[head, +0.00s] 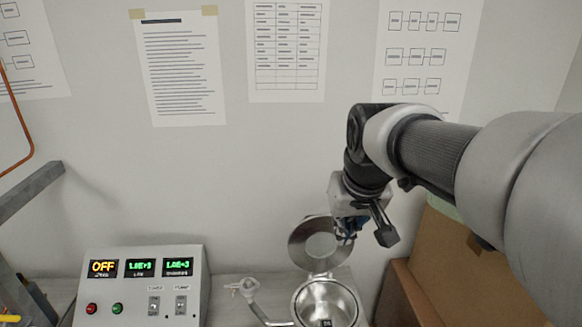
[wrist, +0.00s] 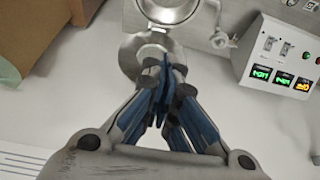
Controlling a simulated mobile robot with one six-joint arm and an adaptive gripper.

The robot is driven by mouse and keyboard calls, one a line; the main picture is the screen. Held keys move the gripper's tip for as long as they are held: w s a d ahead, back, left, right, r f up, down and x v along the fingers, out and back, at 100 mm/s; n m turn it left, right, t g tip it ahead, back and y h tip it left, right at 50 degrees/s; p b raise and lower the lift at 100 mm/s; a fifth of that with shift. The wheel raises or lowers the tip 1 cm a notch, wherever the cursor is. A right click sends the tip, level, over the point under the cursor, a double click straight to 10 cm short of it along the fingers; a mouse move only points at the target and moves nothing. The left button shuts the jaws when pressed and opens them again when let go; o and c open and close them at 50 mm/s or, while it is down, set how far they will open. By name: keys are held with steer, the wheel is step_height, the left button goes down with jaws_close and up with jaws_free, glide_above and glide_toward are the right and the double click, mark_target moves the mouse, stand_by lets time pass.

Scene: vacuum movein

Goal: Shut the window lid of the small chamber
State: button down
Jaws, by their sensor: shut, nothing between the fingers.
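The small chamber (head: 299,303) is a round, open-topped metal pot low in the head view; it also shows at the top of the wrist view (wrist: 197,14). Its lid (head: 303,251), a metal ring around a pale round window, stands raised at the chamber's far side, so the chamber is open. In the wrist view the lid (wrist: 128,58) lies below the chamber, partly hidden by my fingers. My gripper (head: 347,238) is at the lid's upper right edge, fingers together and empty. In the wrist view my closed fingertips (wrist: 168,68) overlap the lid; I cannot tell whether they touch it.
A control box (head: 146,282) with lit displays and switches stands left of the chamber. A small pipe fitting with a valve (head: 247,287) sits between them. A brown cardboard box (head: 440,262) stands on the right. A wall with paper sheets (head: 182,75) is behind.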

steer(key=w+f+p, duration=0.1)
steer(key=w+p, duration=0.7)
steer(key=w, duration=1.6)
step_height(320, 180, down, 10)
steer(key=shift+d, duration=0.15)
steer(key=shift+f, duration=0.15)
